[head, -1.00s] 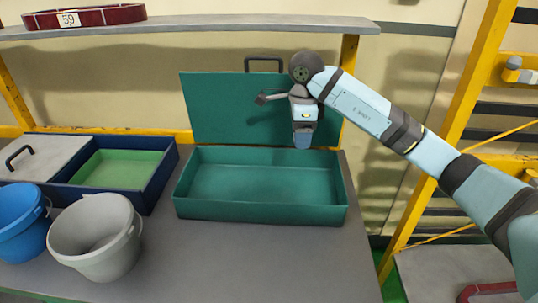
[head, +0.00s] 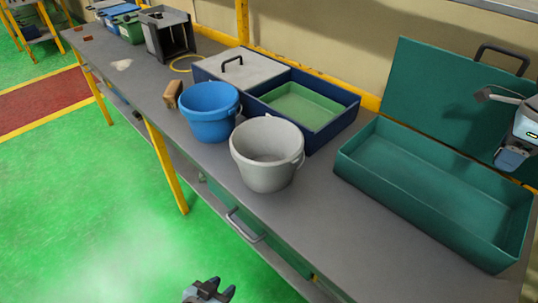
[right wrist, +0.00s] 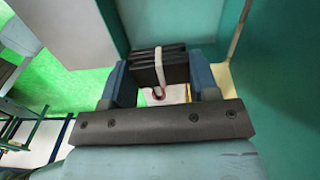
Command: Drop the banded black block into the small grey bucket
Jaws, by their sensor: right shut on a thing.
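The banded black block (right wrist: 158,66) shows in the right wrist view as dark layers with a pale band around them. It sits between the two blue fingers of my right gripper (right wrist: 162,76), which is shut on it. In the head view my right gripper (head: 512,157) is at the right edge, over the teal box; the block cannot be made out there. The small grey bucket (head: 266,175) stands upright on the bench, well to the left of my right gripper. My left gripper (head: 220,288) is low at the bottom edge, in front of the bench, with its fingers apart and empty.
A blue bucket (head: 208,130) stands just left of the grey one. Behind is a navy tray (head: 318,143) with a green insert. The open teal box (head: 400,195) with its raised lid (head: 440,85) lies to the right. The bench front around the grey bucket is clear.

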